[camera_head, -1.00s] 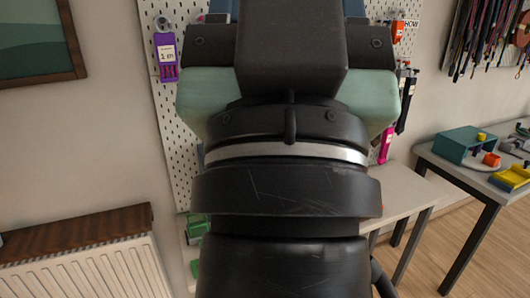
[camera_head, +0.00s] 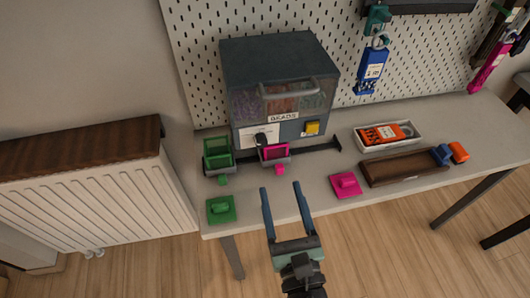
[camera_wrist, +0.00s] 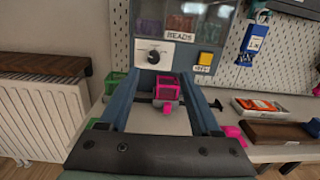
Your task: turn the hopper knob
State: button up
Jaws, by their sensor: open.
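The bead hopper (camera_head: 280,85) is a dark grey box with clear bead windows and a "BEADS" label, standing at the back of the table. Its black hopper knob (camera_head: 261,139) sits on a white dial plate on the lower left front. In the wrist view the knob (camera_wrist: 153,57) is in plain sight, its pointer turned to the left, beyond the fingertips. My gripper (camera_head: 281,187) is open and empty, in front of the hopper and apart from the knob. In the wrist view its two blue fingers (camera_wrist: 160,76) frame a pink bin.
A green bin (camera_head: 217,155) and a pink bin (camera_head: 275,152) stand at the hopper's foot. A yellow button (camera_head: 312,128) is right of the knob. Green (camera_head: 221,209) and pink (camera_head: 345,185) lids lie on the table (camera_head: 300,213). A brown tray (camera_head: 405,167) is at right.

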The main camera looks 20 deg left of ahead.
aim_at(262, 145)
jog(key=shift+n, duration=0.4)
jog(key=x, duration=0.4)
jog(key=f+p+x, duration=0.1)
jog(key=x, duration=0.3)
jog(key=f+x, duration=0.1)
jog(key=x, duration=0.3)
jog(key=shift+s+a, duration=0.15)
jog(key=shift+a, duration=0.35)
grip_shut()
